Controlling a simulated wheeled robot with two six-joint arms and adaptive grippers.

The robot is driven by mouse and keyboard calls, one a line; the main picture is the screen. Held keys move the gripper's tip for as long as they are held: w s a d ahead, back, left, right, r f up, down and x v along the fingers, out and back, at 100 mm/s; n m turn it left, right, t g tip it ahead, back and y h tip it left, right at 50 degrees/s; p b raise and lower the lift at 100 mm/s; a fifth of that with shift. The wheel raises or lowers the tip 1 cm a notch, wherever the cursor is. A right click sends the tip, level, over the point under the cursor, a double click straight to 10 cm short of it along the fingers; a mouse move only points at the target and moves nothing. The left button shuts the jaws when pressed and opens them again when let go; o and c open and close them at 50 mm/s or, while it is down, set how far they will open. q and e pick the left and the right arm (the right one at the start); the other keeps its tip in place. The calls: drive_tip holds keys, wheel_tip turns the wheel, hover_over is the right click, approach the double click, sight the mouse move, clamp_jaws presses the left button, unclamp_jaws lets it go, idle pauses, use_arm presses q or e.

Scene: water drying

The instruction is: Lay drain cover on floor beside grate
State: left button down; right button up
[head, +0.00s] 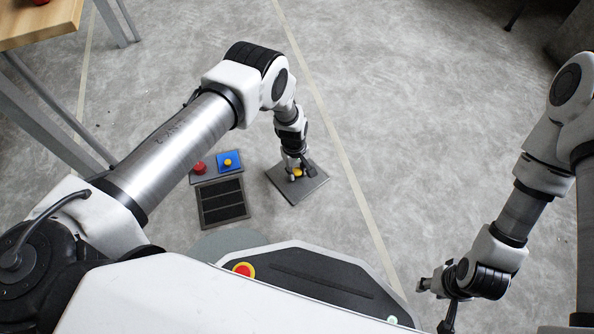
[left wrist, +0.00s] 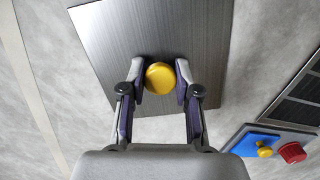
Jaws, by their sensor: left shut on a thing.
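The drain cover (head: 293,194) is a dark grey square plate with a yellow knob (left wrist: 160,78) in its middle. It lies flat at or very near the floor, right of the grate; I cannot tell if it touches. In the left wrist view the cover (left wrist: 105,45) fills the upper middle. My left gripper (head: 297,171) is shut on the yellow knob, one finger on each side. The grate (head: 222,203) is a black slotted rectangle in the floor, apart from the cover. My right gripper (head: 437,299) is at the lower right, empty, its fingers spread.
A small panel with a red button (head: 200,168) and a yellow knob on a blue plate (head: 238,155) adjoins the grate's far side. A wooden-topped table (head: 30,22) with metal legs stands at upper left. The floor (head: 430,110) right of the cover is clear.

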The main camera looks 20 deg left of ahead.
use_arm(q)
drive_tip(key=c, duration=0.8)
unclamp_jaws()
drive_tip(key=shift+c, duration=0.2)
drive_tip(key=shift+r+p, duration=0.4)
drive_tip(key=shift+p, duration=0.05)
wheel_tip(320, 180, up, 11)
drive_tip(key=w+a+p, duration=0.1)
drive_tip(key=p, duration=0.5)
drive_tip(key=s+a+r+m+y, duration=0.1)
drive_tip(key=s+a+m, duration=0.25)
drive_tip(key=s, duration=0.65)
drive_tip(key=s+a+r+m, duration=0.15)
drive_tip(key=s+a, duration=0.35)
drive_tip(key=s, duration=0.5)
drive_tip(key=s+r+m+t, duration=0.1)
drive_tip(key=s+r+m, duration=0.2)
drive_tip(key=s+r, duration=0.2)
drive_tip(key=s, duration=0.3)
drive_tip(key=shift+a+r+m, duration=0.15)
drive_tip(key=shift+r+m, duration=0.15)
drive_tip(key=shift+r, duration=0.1)
